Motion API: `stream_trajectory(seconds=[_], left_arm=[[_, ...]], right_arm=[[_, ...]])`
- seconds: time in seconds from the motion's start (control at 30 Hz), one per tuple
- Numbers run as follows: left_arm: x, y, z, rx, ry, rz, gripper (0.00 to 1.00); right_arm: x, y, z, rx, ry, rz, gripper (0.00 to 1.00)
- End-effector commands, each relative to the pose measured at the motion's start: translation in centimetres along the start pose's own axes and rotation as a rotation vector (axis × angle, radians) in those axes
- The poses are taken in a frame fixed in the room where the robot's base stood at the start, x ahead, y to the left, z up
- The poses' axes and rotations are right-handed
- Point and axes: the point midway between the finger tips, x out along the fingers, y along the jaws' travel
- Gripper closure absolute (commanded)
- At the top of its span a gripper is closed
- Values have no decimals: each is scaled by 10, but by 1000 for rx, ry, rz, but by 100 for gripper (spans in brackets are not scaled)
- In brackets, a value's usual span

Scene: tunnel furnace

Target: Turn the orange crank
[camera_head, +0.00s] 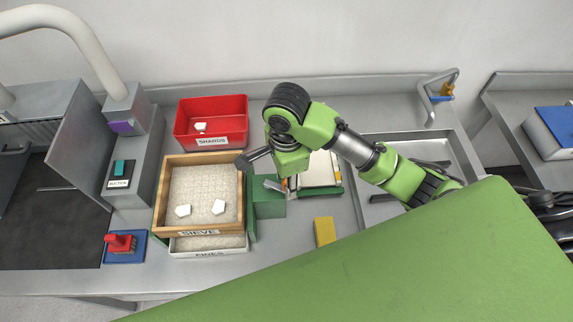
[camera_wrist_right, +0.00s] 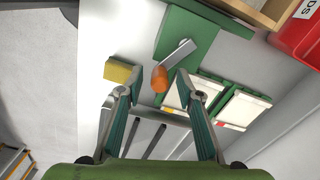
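The orange crank handle (camera_wrist_right: 160,79) sits on a grey crank arm (camera_wrist_right: 178,53) attached to a green housing (camera_wrist_right: 207,30). In the head view the grey arm (camera_head: 273,185) shows beside the green housing (camera_head: 268,206), and only a sliver of orange is visible under my right gripper (camera_head: 269,168). In the right wrist view my right gripper (camera_wrist_right: 160,93) is open, its two fingers spread to either side of the handle. The handle lies between and slightly beyond the tips, with no visible contact. The sieve (camera_head: 160,191) holds two white shards. My left gripper is out of view.
A yellow block (camera_head: 325,231) lies right of the housing. Green-edged trays with white tops (camera_head: 320,170) stand close behind the gripper. A red shards bin (camera_head: 238,125) is at the back, and a red-handled brush (camera_head: 120,243) is at left. A sink (camera_head: 450,150) lies to the right.

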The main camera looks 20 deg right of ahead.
Motion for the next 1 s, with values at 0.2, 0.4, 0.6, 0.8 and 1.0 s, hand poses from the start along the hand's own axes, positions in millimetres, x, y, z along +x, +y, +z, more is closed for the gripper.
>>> stream_trajectory(seconds=[0.2, 0.4, 0.6, 0.8, 1.0], left_arm=[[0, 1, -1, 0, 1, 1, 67], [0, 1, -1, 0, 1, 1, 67], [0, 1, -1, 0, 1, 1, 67], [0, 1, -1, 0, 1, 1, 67], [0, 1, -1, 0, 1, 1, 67]], right_arm=[[-32, -2, -2, 0, 4, -7, 67], [-64, -1, -2, 0, 5, -5, 67], [-91, -1, -1, 2, 3, -4, 67], [-106, 0, 0, 2, 2, 0, 67], [-110, 0, 0, 2, 2, 1, 67]])
